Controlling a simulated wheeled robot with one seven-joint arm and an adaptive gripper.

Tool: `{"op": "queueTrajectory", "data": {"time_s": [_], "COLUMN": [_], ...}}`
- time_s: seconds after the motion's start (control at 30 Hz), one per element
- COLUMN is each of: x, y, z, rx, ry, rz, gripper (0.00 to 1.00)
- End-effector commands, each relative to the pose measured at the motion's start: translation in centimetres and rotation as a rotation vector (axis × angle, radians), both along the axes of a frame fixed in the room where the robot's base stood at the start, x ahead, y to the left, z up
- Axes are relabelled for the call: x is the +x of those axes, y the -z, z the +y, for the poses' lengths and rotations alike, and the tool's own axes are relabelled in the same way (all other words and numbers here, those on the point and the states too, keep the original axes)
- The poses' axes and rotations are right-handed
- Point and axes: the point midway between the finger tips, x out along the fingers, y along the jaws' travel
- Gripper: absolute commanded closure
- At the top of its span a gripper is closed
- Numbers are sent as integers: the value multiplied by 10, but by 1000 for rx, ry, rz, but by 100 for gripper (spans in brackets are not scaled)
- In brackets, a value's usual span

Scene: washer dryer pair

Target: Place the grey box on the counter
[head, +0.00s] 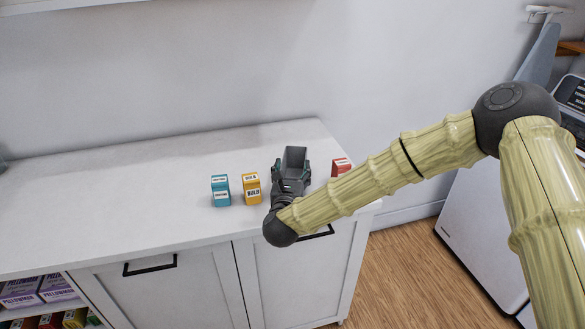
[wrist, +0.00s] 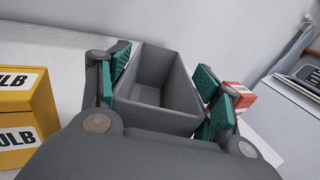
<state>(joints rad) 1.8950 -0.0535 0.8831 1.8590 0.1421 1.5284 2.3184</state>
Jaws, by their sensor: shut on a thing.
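The grey box (head: 295,158) is a small open-topped bin over the right part of the white counter (head: 110,190). My gripper (head: 291,178) is around it with a finger on each side. In the wrist view my gripper (wrist: 170,90) has its green pads against the side walls of the grey box (wrist: 162,84), which looks empty inside. The box looks upright. Its underside is hidden, so I cannot tell whether it touches the counter.
A yellow box (head: 252,189) and a teal box (head: 221,191) stand left of my gripper. A red box (head: 341,166) stands to the right, near the counter's right end. The counter's left part is clear. A white appliance (head: 480,235) stands beyond a floor gap.

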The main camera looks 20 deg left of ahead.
Motion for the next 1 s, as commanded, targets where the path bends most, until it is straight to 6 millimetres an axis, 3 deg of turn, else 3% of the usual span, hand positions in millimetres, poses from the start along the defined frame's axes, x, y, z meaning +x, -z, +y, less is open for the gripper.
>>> {"op": "queueTrajectory", "data": {"time_s": [0.33,0.37,0.47,0.93,1.0], "x": [0,0,0,0,-7], "y": [4,2,2,-2,3], "z": [0,0,0,0,-1], "rx": [1,1,1,0,1], "ry": [0,0,0,0,-1], "rz": [-1,-1,-1,-1,2], "gripper": [77,31,13,12,12]}}
